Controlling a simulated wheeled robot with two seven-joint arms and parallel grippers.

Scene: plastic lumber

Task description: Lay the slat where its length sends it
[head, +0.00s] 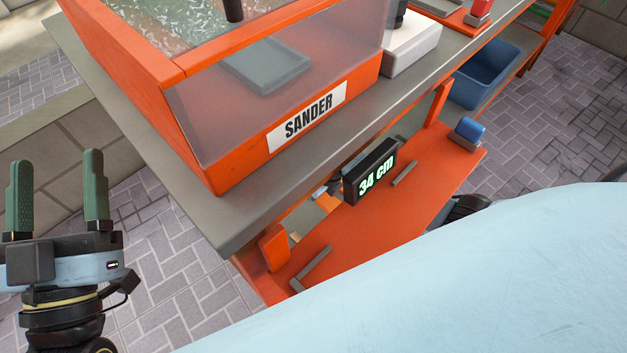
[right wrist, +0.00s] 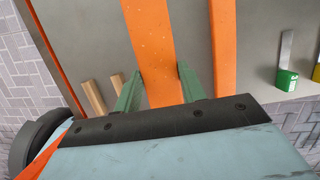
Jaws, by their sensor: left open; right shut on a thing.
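In the right wrist view, my right gripper (right wrist: 160,88) is shut on an orange, faintly speckled slat (right wrist: 152,45), which runs between its green fingers and out of the top of the picture. In the head view I cannot make out the slat; my pale blue arm covers the lower right. A black display (head: 370,172) reads "34 cm" above an orange measuring bed (head: 345,245) with grey strips on it. My left gripper (head: 57,195) is open and empty at the far left, over the paving, apart from the bench.
An orange box labelled SANDER (head: 307,115) stands on the grey bench (head: 225,215). A blue bin (head: 487,72) is at upper right. The right wrist view shows another orange strip (right wrist: 223,45) beside the slat, wooden pieces (right wrist: 95,97) and a green-handled tool (right wrist: 287,77).

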